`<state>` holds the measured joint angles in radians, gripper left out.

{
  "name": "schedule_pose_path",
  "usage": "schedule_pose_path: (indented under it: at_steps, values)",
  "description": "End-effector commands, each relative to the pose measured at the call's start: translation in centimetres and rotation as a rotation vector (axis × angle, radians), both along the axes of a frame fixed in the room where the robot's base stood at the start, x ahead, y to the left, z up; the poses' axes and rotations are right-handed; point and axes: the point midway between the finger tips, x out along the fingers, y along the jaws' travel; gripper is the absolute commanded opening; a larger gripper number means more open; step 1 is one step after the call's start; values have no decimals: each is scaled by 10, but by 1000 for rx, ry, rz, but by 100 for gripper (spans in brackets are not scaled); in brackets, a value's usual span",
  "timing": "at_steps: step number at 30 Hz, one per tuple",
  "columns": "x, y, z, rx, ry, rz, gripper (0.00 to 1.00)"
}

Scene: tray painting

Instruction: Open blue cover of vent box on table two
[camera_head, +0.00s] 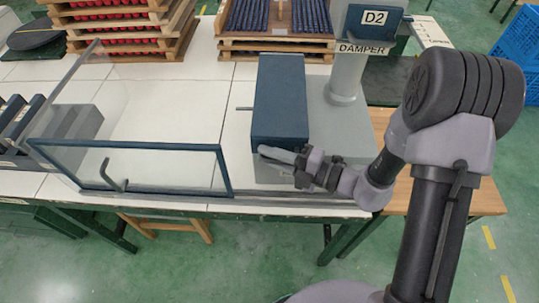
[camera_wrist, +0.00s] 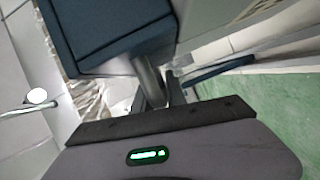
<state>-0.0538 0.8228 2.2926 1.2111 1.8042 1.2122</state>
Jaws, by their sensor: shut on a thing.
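The blue cover (camera_head: 280,95) sits over the grey vent box on the table, right of the picture's middle, and looks down on its base. It also shows at the top of the wrist view (camera_wrist: 105,28). My gripper (camera_head: 277,156) is at the cover's lower front edge, reaching in from the right. In the wrist view my gripper (camera_wrist: 158,98) is shut on a grey bar-like handle (camera_wrist: 149,75) below the cover's edge. The fingers hide part of the handle.
A clear panel with a blue frame (camera_head: 130,145) and a bent handle (camera_head: 110,175) stands to the left. A thin rod (camera_head: 243,108) sticks out left of the cover. A grey post with a DAMPER sign (camera_head: 365,48) and D2 plate (camera_head: 374,17) stands behind right. Crates (camera_head: 275,45) stand at the back.

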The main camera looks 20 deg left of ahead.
Motion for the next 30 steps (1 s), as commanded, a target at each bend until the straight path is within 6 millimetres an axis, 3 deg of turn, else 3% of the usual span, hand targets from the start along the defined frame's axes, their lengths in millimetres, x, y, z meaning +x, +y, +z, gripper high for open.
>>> schedule_pose_path:
  at_steps: [30]
  values:
    - [-5,0,0,-10,17,8,0]
